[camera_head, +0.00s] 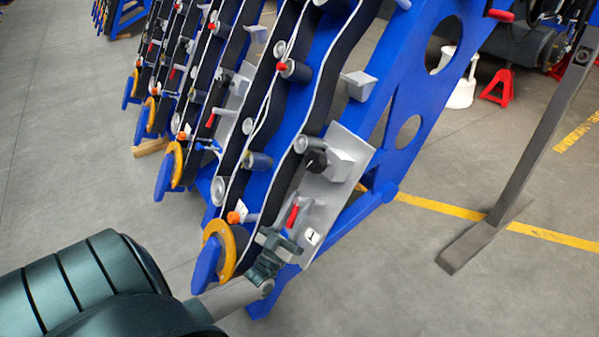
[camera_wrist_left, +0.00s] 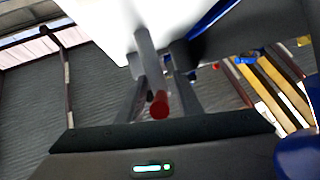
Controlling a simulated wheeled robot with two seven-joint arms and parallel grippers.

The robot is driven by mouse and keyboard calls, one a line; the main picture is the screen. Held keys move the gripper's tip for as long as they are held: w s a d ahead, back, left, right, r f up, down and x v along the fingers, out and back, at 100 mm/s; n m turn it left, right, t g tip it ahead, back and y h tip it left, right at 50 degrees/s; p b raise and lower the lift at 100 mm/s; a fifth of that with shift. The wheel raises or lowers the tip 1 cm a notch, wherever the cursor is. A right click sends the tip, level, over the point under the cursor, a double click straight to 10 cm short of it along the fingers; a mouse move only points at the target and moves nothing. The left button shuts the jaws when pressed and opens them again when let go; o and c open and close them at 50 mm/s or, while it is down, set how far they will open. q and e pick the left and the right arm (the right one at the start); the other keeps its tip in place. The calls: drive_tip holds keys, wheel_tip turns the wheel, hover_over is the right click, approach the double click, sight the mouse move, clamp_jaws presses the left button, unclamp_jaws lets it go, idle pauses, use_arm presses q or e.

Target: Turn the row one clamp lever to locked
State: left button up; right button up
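The row one clamp lever (camera_head: 292,216) has a red grip and sits on the grey plate marked 1 (camera_head: 312,236) at the lower end of the nearest blue row. My left gripper (camera_head: 279,240) is right beside it at the plate. In the left wrist view the lever's red end (camera_wrist_left: 160,106) shows between the two fingers of my left gripper (camera_wrist_left: 162,88), with a narrow gap seen at the sides. The fingers look open around it; contact is not clear. My right gripper is not in view.
Blue rows with rollers and black belts run up to the top left. An orange ring with a blue tip (camera_head: 219,250) stands close left of my gripper. A grey post (camera_head: 530,150) and red stands (camera_head: 499,87) are at the right. The floor between is clear.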

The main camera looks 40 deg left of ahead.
use_arm(q)
drive_tip(key=shift+s, duration=0.1)
